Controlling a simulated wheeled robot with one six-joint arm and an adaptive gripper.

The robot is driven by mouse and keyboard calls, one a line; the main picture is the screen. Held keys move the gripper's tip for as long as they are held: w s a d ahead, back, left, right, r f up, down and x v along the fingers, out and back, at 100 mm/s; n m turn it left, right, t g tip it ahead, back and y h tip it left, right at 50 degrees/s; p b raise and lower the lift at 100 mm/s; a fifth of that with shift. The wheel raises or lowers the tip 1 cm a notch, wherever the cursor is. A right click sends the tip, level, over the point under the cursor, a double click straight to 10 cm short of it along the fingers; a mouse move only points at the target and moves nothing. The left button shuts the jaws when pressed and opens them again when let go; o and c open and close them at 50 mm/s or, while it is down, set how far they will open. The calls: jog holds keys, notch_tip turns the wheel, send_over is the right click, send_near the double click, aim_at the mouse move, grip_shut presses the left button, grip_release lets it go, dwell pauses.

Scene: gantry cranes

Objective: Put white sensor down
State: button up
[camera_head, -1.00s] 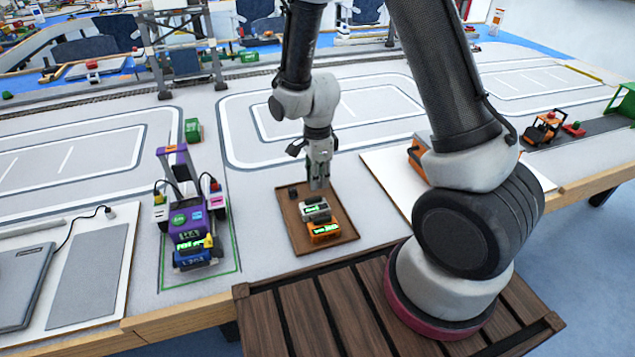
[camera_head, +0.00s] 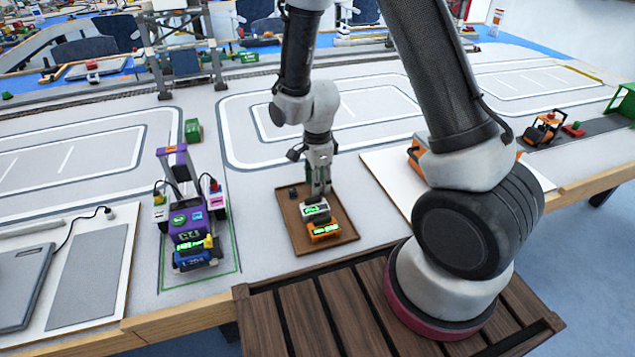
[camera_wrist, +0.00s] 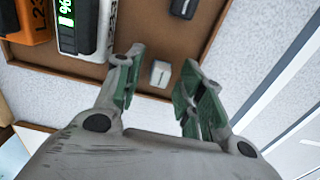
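My gripper (camera_wrist: 160,72) is open, low over the brown tray (camera_head: 341,217). A small white block (camera_wrist: 159,74), perhaps the white sensor, shows between the fingers in the wrist view, with a gap on each side. It seems to rest on the tray. A small black block (camera_wrist: 184,22) lies near it and also shows in the head view (camera_head: 292,193). A larger white box with a green display (camera_head: 315,210) stands in the tray beside an orange box (camera_head: 323,232). In the wrist view the white box (camera_wrist: 88,28) is left of the fingers.
A purple vehicle model (camera_head: 183,215) stands left of the tray inside a green outline. A green block (camera_head: 193,130) is behind it. A white board (camera_head: 393,170) lies right of the tray, partly hidden by my arm. The marked floor behind the tray is clear.

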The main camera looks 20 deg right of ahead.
jog(key=s+d+r+n+t, duration=0.1)
jog(key=d+r+n, duration=0.1)
jog(key=r, duration=0.8)
jog(key=s+d+r+n, duration=0.2)
jog(key=d+r, duration=0.1)
jog(key=r, duration=0.7)
jog(key=s+d+r+n+t, duration=0.1)
jog(key=s+d+r+n, duration=0.4)
jog(key=s+r+n, duration=0.1)
jog(key=s+d+r+n+t, duration=0.2)
jog(key=s+d+r+n, duration=0.3)
jog(key=s+n, duration=0.3)
jog(key=shift+s+r, duration=0.55)
jog(key=shift+s, duration=0.5)
